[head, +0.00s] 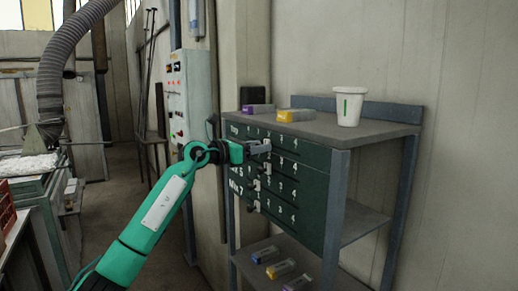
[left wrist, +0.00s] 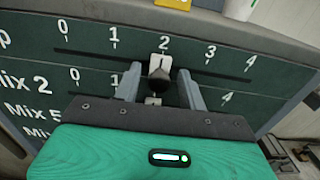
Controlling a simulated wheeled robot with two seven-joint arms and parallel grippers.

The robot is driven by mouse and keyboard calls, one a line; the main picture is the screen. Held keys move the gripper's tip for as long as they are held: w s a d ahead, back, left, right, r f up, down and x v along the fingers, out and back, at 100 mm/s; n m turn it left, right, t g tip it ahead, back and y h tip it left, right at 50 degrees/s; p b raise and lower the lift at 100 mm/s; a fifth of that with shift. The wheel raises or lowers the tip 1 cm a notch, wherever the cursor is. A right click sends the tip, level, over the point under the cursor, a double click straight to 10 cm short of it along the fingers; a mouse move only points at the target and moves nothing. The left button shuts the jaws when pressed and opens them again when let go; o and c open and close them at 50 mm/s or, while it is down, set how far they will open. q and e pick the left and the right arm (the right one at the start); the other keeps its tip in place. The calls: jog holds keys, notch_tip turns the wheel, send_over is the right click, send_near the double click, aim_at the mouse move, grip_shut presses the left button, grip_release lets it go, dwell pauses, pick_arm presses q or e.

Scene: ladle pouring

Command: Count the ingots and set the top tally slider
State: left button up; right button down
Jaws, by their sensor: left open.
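The dark green tally board (head: 318,187) on the front of the stand has several slotted rows numbered 0 to 4. The top slider (left wrist: 164,64), white with a dark knob, is below the 2 of its row in the left wrist view. My left gripper (head: 266,147) is open at the board. Its fingers (left wrist: 158,82) stand on either side of the knob, with no clear grip on it. A purple ingot (head: 258,108) and a yellow ingot (head: 296,115) lie on the stand's top. My right gripper is out of view.
A white cup (head: 348,106) with a green mark stands on the top, right of the ingots. Several coloured ingots, including a yellow one (head: 281,268), lie on the lower shelf. A second-row slider (left wrist: 153,101) sits just below the gripper. A control box (head: 189,95) hangs behind.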

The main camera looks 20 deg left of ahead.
pick_arm(q)
jog(key=b+v, duration=0.6)
jog(key=v, duration=0.7)
